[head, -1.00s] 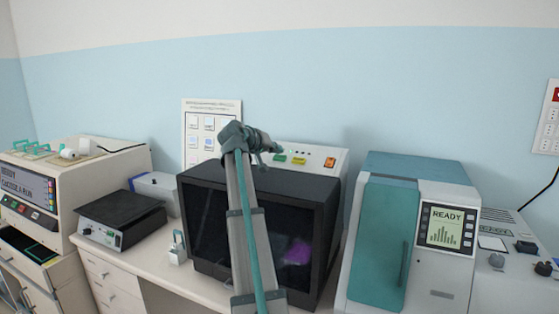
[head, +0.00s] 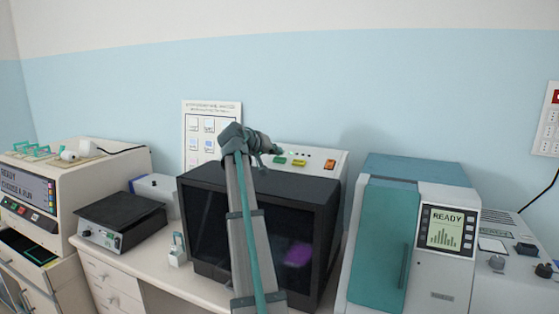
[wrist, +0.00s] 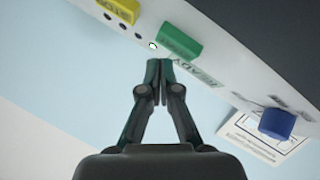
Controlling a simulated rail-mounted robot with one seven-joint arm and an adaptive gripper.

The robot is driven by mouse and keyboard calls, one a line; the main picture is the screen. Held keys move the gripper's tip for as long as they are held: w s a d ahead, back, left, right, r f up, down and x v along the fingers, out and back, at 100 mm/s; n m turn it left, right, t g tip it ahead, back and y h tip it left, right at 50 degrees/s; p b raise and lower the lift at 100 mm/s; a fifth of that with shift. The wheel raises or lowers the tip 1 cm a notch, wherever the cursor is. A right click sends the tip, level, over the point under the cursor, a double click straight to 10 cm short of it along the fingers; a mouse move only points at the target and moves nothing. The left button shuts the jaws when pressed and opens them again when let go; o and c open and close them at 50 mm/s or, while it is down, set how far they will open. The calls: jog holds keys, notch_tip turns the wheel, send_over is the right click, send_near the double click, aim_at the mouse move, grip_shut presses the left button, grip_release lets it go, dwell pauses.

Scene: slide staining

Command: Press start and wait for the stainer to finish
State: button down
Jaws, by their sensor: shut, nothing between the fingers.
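A machine with a dark, see-through front (head: 213,228) stands in the middle of the bench. Its pale sloping panel (head: 310,157) carries a green button (head: 280,160), a yellow button (head: 299,162) and an orange switch (head: 330,164). My gripper (head: 277,149) reaches over this machine to the panel. In the wrist view my gripper (wrist: 160,66) is shut and empty, its tips just beside the green button (wrist: 179,41). I cannot tell whether they touch. A small white light (wrist: 153,44) is lit beside the button, and the label there seems to read READY.
A yellow button (wrist: 118,8) and a blue knob (wrist: 276,123) flank the green button in the wrist view. A teal-doored machine showing READY (head: 384,245) stands to the right. A hot-plate-like device (head: 120,215) and another machine (head: 100,190) stand to the left.

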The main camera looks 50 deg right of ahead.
jog(key=shift+f, duration=0.2)
jog(key=shift+d+f, duration=0.15)
jog(key=shift+f, duration=0.05)
